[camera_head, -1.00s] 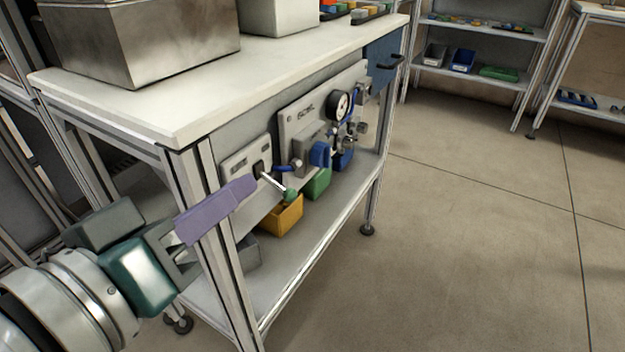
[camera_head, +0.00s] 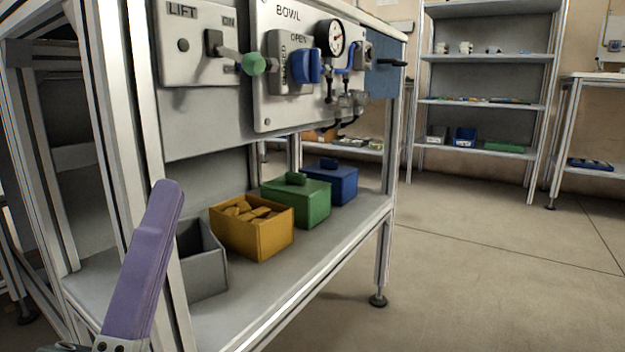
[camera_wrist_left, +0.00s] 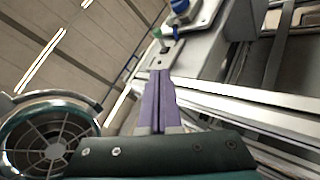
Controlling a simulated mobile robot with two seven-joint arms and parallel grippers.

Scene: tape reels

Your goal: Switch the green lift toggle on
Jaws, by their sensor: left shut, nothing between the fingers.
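The green lift toggle is a metal lever with a round green knob (camera_head: 254,63) on the light panel marked LIFT (camera_head: 180,70). Its lever sticks out to the right and slightly down, below the ON label. My left gripper (camera_head: 168,188) has purple fingers, shut and empty, standing upright below and left of the panel, apart from the knob in the picture. In the left wrist view the fingertips (camera_wrist_left: 160,75) are together, and the green knob (camera_wrist_left: 157,33) shows beyond them. My right gripper is out of view.
The BOWL panel with a blue handle (camera_head: 306,66) and gauge (camera_head: 329,37) is right of the toggle. Grey, yellow (camera_head: 262,236), green (camera_head: 306,204) and blue bins stand on the lower shelf. A table post (camera_head: 150,120) is close to my left gripper. Floor at right is clear.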

